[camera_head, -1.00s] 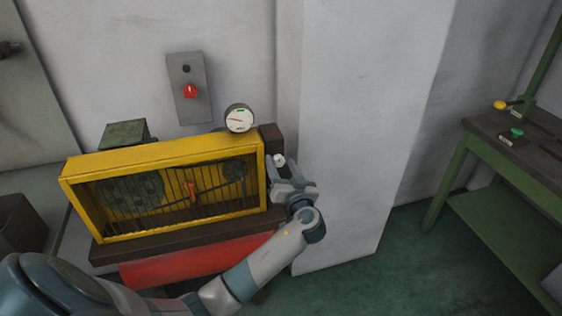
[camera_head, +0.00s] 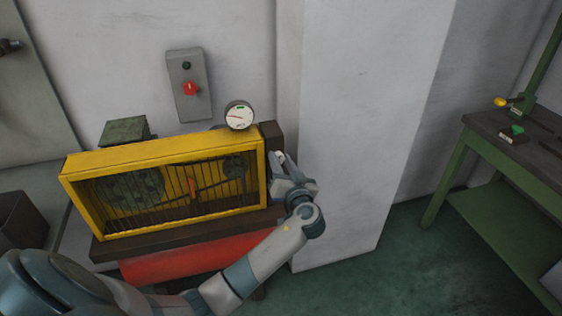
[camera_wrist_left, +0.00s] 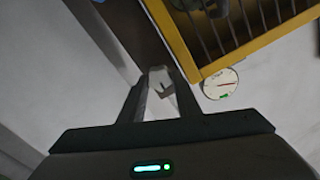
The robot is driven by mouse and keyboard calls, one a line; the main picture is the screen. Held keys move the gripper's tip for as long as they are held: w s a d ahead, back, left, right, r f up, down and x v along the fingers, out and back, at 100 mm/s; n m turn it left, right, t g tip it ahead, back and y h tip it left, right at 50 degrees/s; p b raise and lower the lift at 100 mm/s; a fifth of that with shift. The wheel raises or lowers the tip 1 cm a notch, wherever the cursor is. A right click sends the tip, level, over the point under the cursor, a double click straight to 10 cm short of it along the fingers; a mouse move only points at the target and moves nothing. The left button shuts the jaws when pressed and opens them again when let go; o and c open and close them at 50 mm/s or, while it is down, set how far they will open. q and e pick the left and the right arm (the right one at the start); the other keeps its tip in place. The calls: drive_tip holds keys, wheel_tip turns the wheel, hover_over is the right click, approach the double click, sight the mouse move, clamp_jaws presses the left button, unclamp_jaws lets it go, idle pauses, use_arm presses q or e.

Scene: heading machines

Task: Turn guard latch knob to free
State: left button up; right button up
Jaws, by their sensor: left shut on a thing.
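The guard latch knob (camera_head: 279,157) is a small pale knob on the dark block at the right end of the yellow guard (camera_head: 165,151). My left gripper (camera_head: 282,168) is shut on the knob; its fingers cover much of it in the head view. In the left wrist view the pale knob (camera_wrist_left: 161,82) sits between the fingertips of my left gripper (camera_wrist_left: 160,85), beside the guard's yellow edge. The exact angle of the knob is hard to tell. My right gripper is not in view.
A round gauge (camera_head: 239,115) stands on the guard's top right. A grey wall box with a red knob (camera_head: 190,88) is behind. A white pillar (camera_head: 350,130) stands close right of my left gripper. A green workbench (camera_head: 500,150) is at the far right.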

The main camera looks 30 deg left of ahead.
use_arm(q)
drive_tip(key=m, duration=0.4)
drive_tip(key=m+p, duration=0.1)
drive_tip(key=m, duration=0.2)
drive_tip(key=shift+w+d+m, duration=0.1)
drive_tip(key=shift+m, duration=0.3)
drive_tip(key=m+p, duration=0.2)
drive_tip(key=m, duration=0.2)
drive_tip(key=shift+f+m, duration=0.1)
drive_tip(key=shift+m, duration=0.2)
drive_tip(key=m+p, duration=0.2)
drive_tip(key=m, duration=0.3)
drive_tip(key=shift+f, duration=0.15)
drive_tip(key=o, duration=1.1)
drive_tip(key=shift+c, duration=0.2)
